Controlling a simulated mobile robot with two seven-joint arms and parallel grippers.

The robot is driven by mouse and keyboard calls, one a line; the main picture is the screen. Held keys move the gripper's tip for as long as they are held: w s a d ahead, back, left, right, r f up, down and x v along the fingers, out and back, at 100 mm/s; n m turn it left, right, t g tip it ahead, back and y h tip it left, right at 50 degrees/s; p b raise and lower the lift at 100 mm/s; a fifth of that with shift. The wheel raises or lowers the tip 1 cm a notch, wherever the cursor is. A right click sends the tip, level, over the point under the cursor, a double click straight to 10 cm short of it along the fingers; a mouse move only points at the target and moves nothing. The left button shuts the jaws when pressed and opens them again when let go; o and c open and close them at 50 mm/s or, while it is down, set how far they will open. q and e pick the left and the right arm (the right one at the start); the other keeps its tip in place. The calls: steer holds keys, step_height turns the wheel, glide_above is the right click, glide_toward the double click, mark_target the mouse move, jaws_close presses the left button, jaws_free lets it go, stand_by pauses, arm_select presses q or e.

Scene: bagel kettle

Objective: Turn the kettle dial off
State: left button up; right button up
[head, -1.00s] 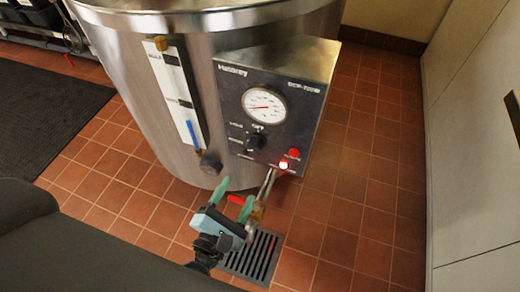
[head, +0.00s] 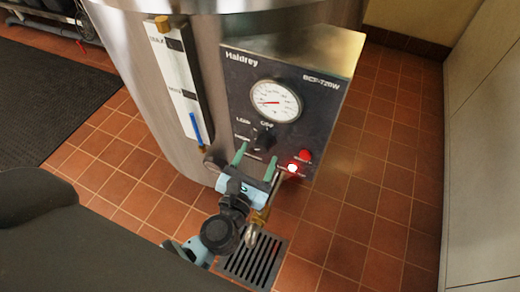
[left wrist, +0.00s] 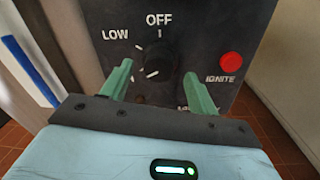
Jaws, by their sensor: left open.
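The kettle dial (head: 265,139) is a dark round knob on the black control panel (head: 240,75) of a large steel kettle (head: 190,100). In the left wrist view the dial (left wrist: 162,62) sits below the OFF mark, with LOW to its upper left. I cannot tell which mark its pointer faces. My left gripper (head: 256,160) is open, its green fingers pointing at the panel just below the dial. In the left wrist view the fingers (left wrist: 157,74) stand to either side of the dial, apart from each other. I cannot tell whether they touch it. My right gripper is not visible.
A round gauge (head: 272,101) is above. A brass-coloured tap (head: 262,213) stands near my gripper, above a floor drain (head: 262,262). Tiled floor lies open at right.

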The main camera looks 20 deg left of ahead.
mark_target(264, 142)
arm_select(q)
steer(key=shift+w, duration=1.2)
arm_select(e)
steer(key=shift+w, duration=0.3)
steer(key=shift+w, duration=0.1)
arm_select(q)
steer(key=shift+c, duration=0.4)
steer(key=c, duration=0.9)
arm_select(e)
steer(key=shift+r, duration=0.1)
